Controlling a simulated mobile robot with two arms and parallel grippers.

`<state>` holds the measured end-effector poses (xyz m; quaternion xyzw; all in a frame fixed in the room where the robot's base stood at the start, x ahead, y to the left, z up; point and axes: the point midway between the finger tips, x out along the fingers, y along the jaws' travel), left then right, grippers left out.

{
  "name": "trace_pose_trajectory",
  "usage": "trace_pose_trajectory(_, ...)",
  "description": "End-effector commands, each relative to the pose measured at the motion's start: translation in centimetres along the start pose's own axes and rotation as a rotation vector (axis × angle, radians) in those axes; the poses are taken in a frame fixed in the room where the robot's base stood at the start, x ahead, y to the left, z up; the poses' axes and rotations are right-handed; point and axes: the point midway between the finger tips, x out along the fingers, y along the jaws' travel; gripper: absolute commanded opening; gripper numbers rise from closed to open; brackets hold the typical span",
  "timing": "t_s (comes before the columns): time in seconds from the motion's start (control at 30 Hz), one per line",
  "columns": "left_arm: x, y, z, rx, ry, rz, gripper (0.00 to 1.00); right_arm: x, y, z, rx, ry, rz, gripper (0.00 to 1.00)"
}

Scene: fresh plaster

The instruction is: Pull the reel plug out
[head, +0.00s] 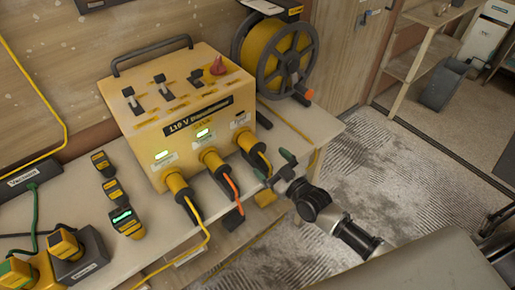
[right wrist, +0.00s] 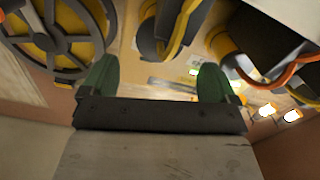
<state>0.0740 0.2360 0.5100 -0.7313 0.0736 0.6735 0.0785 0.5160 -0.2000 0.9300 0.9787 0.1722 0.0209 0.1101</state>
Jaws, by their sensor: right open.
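The yellow 110 V transformer box (head: 180,110) stands on the bench with three yellow-and-black plugs along its front. The right plug (head: 247,141) has a dark cable end with yellow cable; the middle plug (head: 212,160) has an orange cable; the left plug (head: 178,186) has a yellow cable. The label marking the reel plug is too small to read. My right gripper (head: 273,168) is open and empty, just right of the right plug. In the right wrist view, its green fingers (right wrist: 157,80) are spread, with the right plug (right wrist: 150,38) beyond them. My left gripper is out of view.
Several chargers and small devices (head: 122,218) lie on the bench's left. A power strip (head: 30,180) is farther left. Open floor (head: 390,170) lies to the right.

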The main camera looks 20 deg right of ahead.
Motion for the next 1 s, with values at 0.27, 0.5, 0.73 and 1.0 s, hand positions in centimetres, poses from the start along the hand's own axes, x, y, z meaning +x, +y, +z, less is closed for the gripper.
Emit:
trace_pose_trajectory(0.27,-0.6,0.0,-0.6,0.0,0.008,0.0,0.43,4.9,0.0,-0.1,-0.001,0.0,0.0,0.9)
trace_pose_trajectory(0.5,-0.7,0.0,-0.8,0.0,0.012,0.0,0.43,6.5,0.0,0.0,0.0,-0.001,0.0,0.9)
trace_pose_trajectory(0.73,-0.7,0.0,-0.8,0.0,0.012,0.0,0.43,6.6,0.0,0.1,0.0,-0.002,0.0,0.9)
trace_pose_trajectory(1.0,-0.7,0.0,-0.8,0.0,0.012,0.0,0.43,6.6,0.0,0.1,0.0,-0.002,0.0,0.56)
